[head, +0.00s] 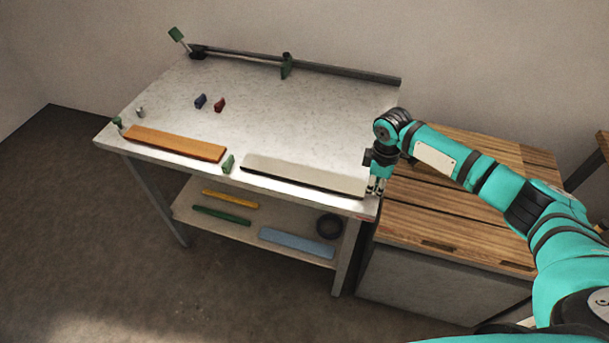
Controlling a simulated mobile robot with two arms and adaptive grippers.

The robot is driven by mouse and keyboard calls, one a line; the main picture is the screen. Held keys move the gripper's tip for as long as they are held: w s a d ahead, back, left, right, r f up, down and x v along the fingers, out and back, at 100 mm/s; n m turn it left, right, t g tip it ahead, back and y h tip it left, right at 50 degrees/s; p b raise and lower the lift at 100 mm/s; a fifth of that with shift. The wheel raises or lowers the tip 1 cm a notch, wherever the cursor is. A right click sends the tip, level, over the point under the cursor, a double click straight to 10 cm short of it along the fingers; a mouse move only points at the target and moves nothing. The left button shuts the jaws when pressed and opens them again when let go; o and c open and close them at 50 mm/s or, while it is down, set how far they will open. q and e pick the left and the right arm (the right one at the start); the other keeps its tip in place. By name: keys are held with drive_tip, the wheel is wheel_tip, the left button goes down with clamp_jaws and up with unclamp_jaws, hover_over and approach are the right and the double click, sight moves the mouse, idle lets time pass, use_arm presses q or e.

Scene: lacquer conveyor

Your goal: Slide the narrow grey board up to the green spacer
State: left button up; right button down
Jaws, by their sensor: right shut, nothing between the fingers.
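The narrow grey board (303,176) lies flat along the front edge of the table, at its right part. The green spacer (228,164) stands on the table just left of the board's left end, with a small gap between them. My right gripper (375,190) is shut and empty, pointing down at the right end of the board, by the table's front right corner. Whether it touches the board's end I cannot tell. My left gripper is not in view.
An orange board (174,143) lies left of the spacer. Blue (200,101) and red (219,105) blocks stand mid-table. A dark rail (330,72) with a green stop (287,66) runs along the back. A wooden-topped cabinet (450,215) stands close on the right.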

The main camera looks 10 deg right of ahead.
sight(360, 187)
drive_tip(key=shift+w+a, duration=0.25)
drive_tip(key=shift+a, duration=0.25)
drive_tip(key=shift+w+a, duration=0.6)
drive_tip(key=shift+a, duration=0.35)
drive_tip(key=shift+w+a, duration=0.55)
drive_tip(key=shift+a, duration=0.35)
drive_tip(key=shift+w+a, duration=0.2)
drive_tip(key=shift+a, duration=0.05)
drive_tip(key=shift+d, duration=0.1)
drive_tip(key=shift+s+d+p, duration=0.55)
drive_tip(key=shift+d+p, duration=0.15)
drive_tip(key=shift+d, duration=0.1)
wheel_tip(360, 187, up, 6)
drive_tip(key=p, duration=0.6)
drive_tip(key=shift+a+f, duration=0.1)
